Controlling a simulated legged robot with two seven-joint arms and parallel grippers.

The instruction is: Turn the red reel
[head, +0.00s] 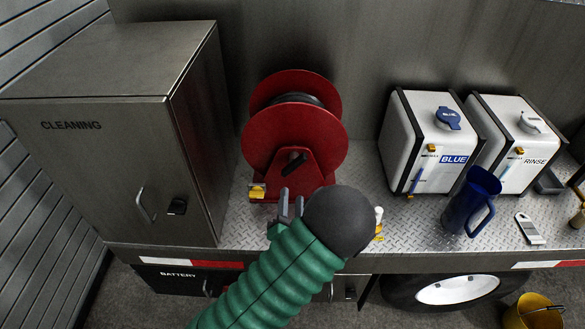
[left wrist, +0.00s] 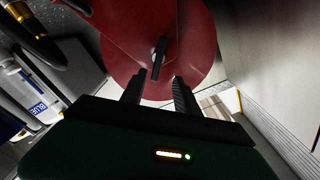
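The red reel (head: 332,148) stands on the metal deck, with dark hose wound between its two round flanges. A dark crank handle (head: 294,163) sticks out from its front face. In the left wrist view the reel (left wrist: 195,60) fills the upper middle, and its handle (left wrist: 158,57) shows just beyond the fingertips. My left gripper (head: 291,200) is just in front of and below the handle. In the wrist view its two fingers (left wrist: 157,88) are apart with nothing between them. My green sleeved arm hides part of the deck edge. My right gripper is in neither view.
A grey CLEANING cabinet (head: 110,170) stands close at the left. White BLUE (head: 412,150) and RINSE (head: 515,130) tanks stand to the right, with a blue jug (head: 466,207) before them. A yellow bucket (head: 535,312) is on the floor.

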